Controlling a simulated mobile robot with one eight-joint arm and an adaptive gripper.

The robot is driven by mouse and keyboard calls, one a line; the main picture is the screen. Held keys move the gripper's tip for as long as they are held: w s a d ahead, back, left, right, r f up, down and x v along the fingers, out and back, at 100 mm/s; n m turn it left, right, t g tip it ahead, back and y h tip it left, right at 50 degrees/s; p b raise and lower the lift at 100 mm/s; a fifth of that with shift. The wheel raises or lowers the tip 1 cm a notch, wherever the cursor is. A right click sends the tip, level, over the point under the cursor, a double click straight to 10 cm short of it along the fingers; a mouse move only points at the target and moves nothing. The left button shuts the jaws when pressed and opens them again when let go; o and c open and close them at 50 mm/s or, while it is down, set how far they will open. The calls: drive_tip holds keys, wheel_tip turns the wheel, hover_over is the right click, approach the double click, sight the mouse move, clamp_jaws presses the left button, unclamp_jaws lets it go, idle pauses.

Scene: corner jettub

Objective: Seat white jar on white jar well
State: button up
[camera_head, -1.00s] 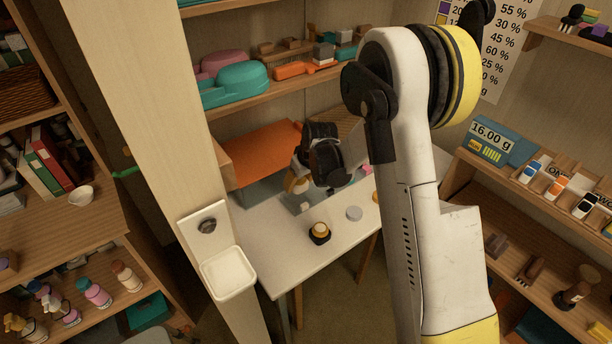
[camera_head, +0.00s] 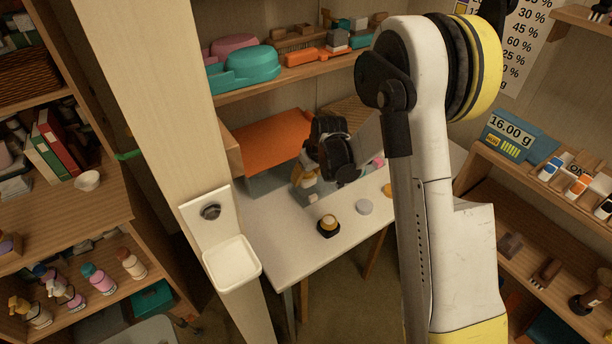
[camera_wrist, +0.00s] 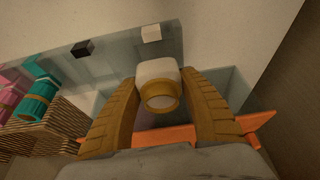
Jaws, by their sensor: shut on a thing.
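A white jar (camera_wrist: 158,72) with a gold-coloured round end sits between the two ridged tan fingers of my gripper (camera_wrist: 161,80) in the wrist view. The fingers are shut on its sides. In the head view my gripper (camera_head: 306,178) hangs over the back of the pale table, with the jar small and partly hidden. A small white block (camera_wrist: 151,33) on a grey-blue translucent strip lies beyond the jar in the wrist view, apart from it. I cannot tell whether this block is the white jar well.
The pale table (camera_head: 290,250) carries a dark-based yellow-topped piece (camera_head: 329,225) and a grey disc (camera_head: 364,207). A black block (camera_wrist: 82,48) and a teal jar (camera_wrist: 40,98) show in the wrist view. An orange panel (camera_head: 265,140) stands behind. A post with a white tray (camera_head: 232,262) is left.

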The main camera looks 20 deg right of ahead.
sight(305, 192)
wheel_tip(305, 192, down, 4)
drive_tip(key=b, duration=0.2)
drive_tip(key=shift+b, duration=0.4)
drive_tip(key=shift+s+f, duration=0.15)
drive_tip(key=shift+f, duration=0.15)
drive_tip(key=shift+c, duration=0.3)
drive_tip(key=shift+o, duration=0.2)
drive_tip(key=shift+f, duration=0.4)
drive_tip(key=shift+f+b, duration=0.2)
drive_tip(key=shift+b, duration=0.1)
drive_tip(key=o, duration=1.6)
drive_tip(key=v, duration=1.2)
drive_tip(key=shift+r, duration=0.15)
